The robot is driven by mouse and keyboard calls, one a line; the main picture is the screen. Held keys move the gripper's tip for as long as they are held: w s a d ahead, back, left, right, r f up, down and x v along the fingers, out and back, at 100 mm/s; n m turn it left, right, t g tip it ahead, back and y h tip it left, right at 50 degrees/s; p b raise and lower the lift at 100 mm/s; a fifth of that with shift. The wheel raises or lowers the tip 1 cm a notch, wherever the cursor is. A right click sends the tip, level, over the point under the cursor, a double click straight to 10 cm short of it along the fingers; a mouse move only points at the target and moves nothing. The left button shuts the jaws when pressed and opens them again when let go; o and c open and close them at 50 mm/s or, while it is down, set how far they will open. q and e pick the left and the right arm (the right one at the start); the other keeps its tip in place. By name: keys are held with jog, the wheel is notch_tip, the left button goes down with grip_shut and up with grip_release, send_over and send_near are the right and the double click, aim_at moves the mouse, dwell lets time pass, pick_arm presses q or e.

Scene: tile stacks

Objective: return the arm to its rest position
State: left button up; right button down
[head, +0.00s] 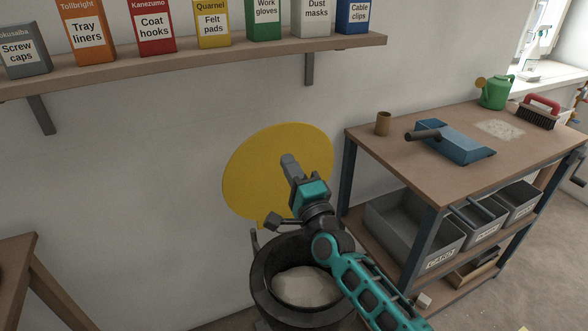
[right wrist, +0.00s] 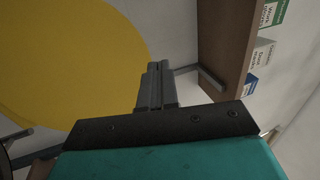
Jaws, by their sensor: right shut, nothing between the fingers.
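My right arm comes in from the lower right in the head view, with a teal and dark grey body. My right gripper (head: 289,165) points up and away, in front of a round yellow disc (head: 250,165) by the wall. Its fingers are shut together and empty, as the right wrist view shows (right wrist: 155,85). The yellow disc also fills the upper left of the right wrist view (right wrist: 70,60). My left gripper is not in view.
A dark bin (head: 262,290) with pale contents stands below my right arm. A shelf (head: 200,58) with several labelled boxes runs above. At right, a workbench (head: 390,150) holds a blue dustpan (head: 460,148), a brown cup (head: 383,123), a green watering can (head: 496,92) and a brush (head: 538,112).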

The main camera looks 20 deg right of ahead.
jog(key=s+f+n+g, duration=0.5)
jog(key=s+f+n, duration=0.4)
jog(key=s+f, duration=0.2)
jog(key=s+a+f+n+g, duration=0.1)
jog(key=s+f+n+g, duration=0.4)
jog(key=s+f+n, duration=0.5)
jog(key=s+f, duration=0.2)
jog(key=s, duration=0.4)
jog(key=shift+a+n+g, duration=0.3)
